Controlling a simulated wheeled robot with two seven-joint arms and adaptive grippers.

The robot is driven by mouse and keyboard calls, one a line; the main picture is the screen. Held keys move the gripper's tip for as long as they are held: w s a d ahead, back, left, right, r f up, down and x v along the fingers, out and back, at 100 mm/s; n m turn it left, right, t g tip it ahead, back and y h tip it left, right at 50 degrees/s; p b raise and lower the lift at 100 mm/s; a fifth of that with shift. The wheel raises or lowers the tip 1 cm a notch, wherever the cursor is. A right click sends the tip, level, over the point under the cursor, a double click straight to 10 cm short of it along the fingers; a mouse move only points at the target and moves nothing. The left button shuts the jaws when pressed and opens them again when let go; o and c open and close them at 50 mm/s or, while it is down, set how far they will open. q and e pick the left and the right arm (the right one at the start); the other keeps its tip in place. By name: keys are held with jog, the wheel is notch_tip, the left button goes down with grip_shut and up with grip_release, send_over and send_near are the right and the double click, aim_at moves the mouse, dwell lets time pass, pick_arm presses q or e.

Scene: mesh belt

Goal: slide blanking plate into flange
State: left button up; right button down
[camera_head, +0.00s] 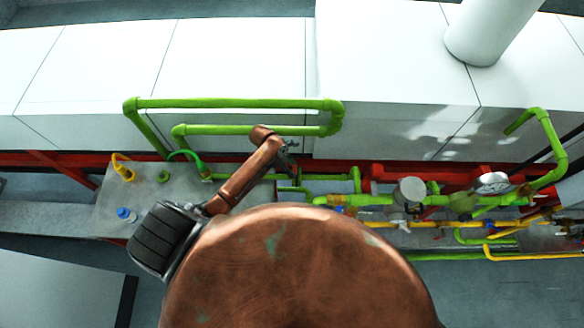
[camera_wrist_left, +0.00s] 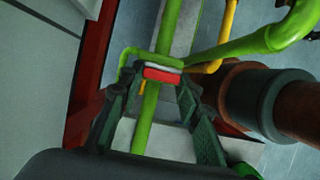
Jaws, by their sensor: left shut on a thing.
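My left gripper (camera_head: 286,158) is at the green pipework in the head view, at the end of my copper-coloured arm. In the left wrist view the two dark fingers of the gripper (camera_wrist_left: 161,84) are closed on a small red piece with a pale grey edge, which looks like the blanking plate (camera_wrist_left: 163,73). A green pipe (camera_wrist_left: 148,120) runs behind and below the plate. I cannot make out the flange clearly, nor tell whether the plate touches the pipe. The plate is too small to tell in the head view. My right gripper is not in view.
A grey table (camera_head: 105,212) at left carries a yellow hook-shaped piece (camera_head: 123,170), a green ring (camera_head: 163,177) and a blue-capped item (camera_head: 126,214). Green pipe loops (camera_head: 235,103) stand along the white wall panels. Yellow pipes (camera_head: 450,227) and a gauge (camera_head: 492,182) are at right.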

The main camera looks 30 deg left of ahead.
pick_arm(q)
jog(key=shift+f, duration=0.4)
jog(key=o, duration=1.4)
jog(key=shift+c, duration=0.2)
jog(key=v, duration=1.2)
